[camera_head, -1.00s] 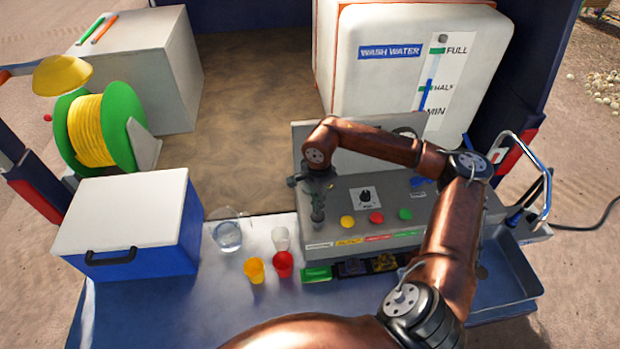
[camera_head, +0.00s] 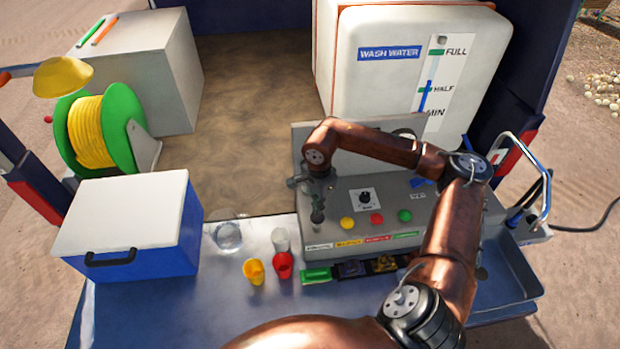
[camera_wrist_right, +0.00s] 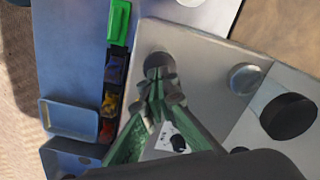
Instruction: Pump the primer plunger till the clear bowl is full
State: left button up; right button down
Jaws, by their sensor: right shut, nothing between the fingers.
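My right gripper (camera_head: 317,212) points down over the left part of the grey control box (camera_head: 440,205). In the right wrist view its green-sided fingers (camera_wrist_right: 163,92) are shut with nothing between them. Their tips are at a round dark knob (camera_wrist_right: 160,64) on the box top, perhaps the primer plunger; I cannot tell whether they touch it. A round, greyish, see-through part (camera_wrist_right: 246,78), perhaps the clear bowl, sits beside it; its fill level is unclear. A clear round vessel (camera_head: 228,236) also stands on the bench to the left. My left gripper is not in view.
Yellow (camera_head: 254,271), red (camera_head: 283,265) and clear (camera_head: 281,240) cups stand left of the box. Yellow, red and green buttons (camera_head: 376,218) and a dial (camera_head: 365,198) are on its face. A wash-water tank (camera_head: 400,30) stands behind. A blue cooler (camera_head: 140,262) is at left.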

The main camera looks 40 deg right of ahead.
jog(key=shift+f, duration=0.1)
jog(key=shift+f+b, duration=1.85)
jog(key=shift+f, duration=0.4)
jog(key=shift+r+p, duration=1.05)
jog(key=shift+r, duration=1.35)
jog(key=shift+f, duration=0.25)
